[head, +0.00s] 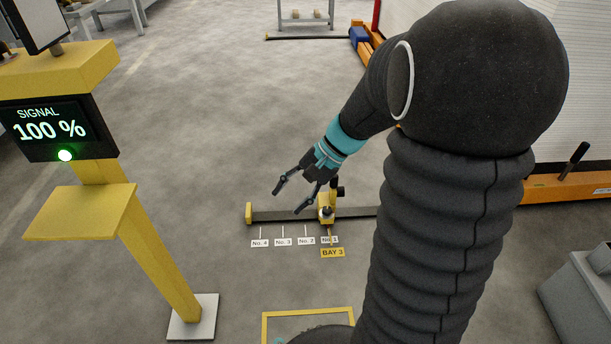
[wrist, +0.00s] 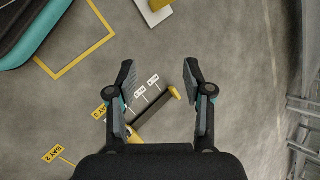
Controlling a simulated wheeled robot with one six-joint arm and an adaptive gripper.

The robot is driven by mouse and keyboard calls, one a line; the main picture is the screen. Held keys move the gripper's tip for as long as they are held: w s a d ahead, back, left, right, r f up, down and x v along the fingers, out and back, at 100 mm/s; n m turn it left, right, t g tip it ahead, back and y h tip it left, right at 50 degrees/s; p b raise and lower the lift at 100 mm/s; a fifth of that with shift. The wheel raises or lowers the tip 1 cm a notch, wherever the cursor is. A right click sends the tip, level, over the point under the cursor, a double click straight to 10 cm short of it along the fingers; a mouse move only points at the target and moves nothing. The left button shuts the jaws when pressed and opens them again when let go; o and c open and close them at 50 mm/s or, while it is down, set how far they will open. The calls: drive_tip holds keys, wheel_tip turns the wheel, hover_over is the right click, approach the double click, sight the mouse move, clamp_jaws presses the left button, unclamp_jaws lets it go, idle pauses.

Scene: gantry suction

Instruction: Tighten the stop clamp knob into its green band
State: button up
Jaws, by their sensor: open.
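The yellow stop clamp (head: 325,201) sits on a dark floor rail (head: 282,214) above the No. 1 label in the head view. A small dark knob-like part (head: 341,191) shows at its right side; its setting and any green band are too small to tell. My gripper (head: 286,201) is open and empty, its fingers apart to the left of the clamp and above the rail. In the wrist view my gripper (wrist: 158,66) has nothing between its fingers. There the rail (wrist: 156,112) runs beneath them, and a bit of yellow (wrist: 134,138) shows by the left finger; the knob is hidden.
A yellow end stop (head: 249,212) closes the rail's left end. Labels No. 1 to No. 4 and a BAY 3 plate (head: 332,253) lie in front. A yellow post with a display (head: 48,127) reading SIGNAL 100 % and a green lamp stands left. Open floor lies behind the rail.

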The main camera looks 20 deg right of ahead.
drive_tip(key=w+d+f+m+t+y, duration=0.2)
drive_tip(key=w+d+f+m+y, duration=0.25)
drive_tip(key=w+f, duration=0.25)
drive_tip(key=m+t+p, duration=0.1)
drive_tip(key=m+t, duration=0.9)
drive_tip(key=m, duration=0.3)
approach(331, 213)
drive_tip(key=a+r, duration=0.8)
drive_tip(key=r, duration=0.2)
drive_tip(key=s+d+f+m+t+h, duration=0.35)
drive_tip(key=d+f+m+h, duration=0.2)
drive_tip(key=f, duration=0.55)
drive_tip(key=shift+y, duration=0.3)
drive_tip(key=x, duration=1.3)
drive_tip(key=shift+w+r, duration=0.35)
drive_tip(key=shift+w, duration=0.05)
drive_tip(key=shift+t, duration=0.25)
drive_tip(key=c, duration=0.9)
